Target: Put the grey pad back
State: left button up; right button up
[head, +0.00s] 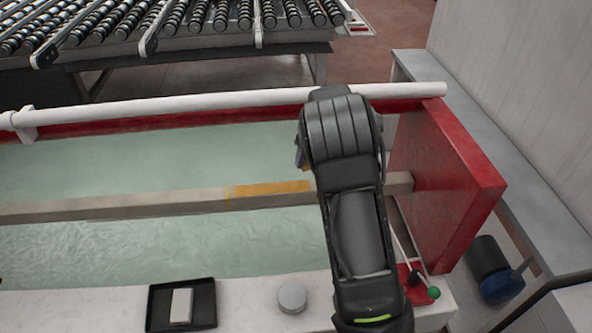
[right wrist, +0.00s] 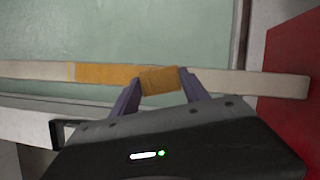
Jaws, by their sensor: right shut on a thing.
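My right gripper (right wrist: 160,77) is shut on a brown-orange pad (right wrist: 160,86), seen between its fingertips in the right wrist view. The pad is over or against the pale beam (right wrist: 225,82), just right of the beam's orange-yellow strip (right wrist: 105,74); I cannot tell if it touches. In the head view, my right arm hides the pad, and only a bit of a finger shows. A pale grey block-shaped pad (head: 181,305) lies in a black tray (head: 208,318) on the front ledge. My left gripper is not in view.
A round grey puck (head: 292,297) sits on the front ledge (head: 245,297). A red end wall (head: 450,190) stands right of my arm, near a small green-knobbed lever (head: 433,292). A white pipe (head: 200,108) runs along the back, with a roller table (head: 200,45) beyond.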

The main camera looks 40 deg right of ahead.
pick_arm(q)
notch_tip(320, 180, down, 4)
jog(key=b, duration=0.4)
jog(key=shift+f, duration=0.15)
pick_arm(e)
jog(key=s+a+n+g+y, duration=0.2)
jog(key=s+a+n, duration=0.3)
jog(key=a+n, duration=0.9)
jog(key=s+a+n+g+y, duration=0.2)
jog(key=s+a+n+g, duration=0.3)
jog(key=a+n, duration=0.9)
jog(key=shift+s+a+f, duration=0.45)
jog(key=shift+a, duration=0.3)
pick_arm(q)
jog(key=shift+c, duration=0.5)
pick_arm(e)
jog(key=shift+y, duration=0.3)
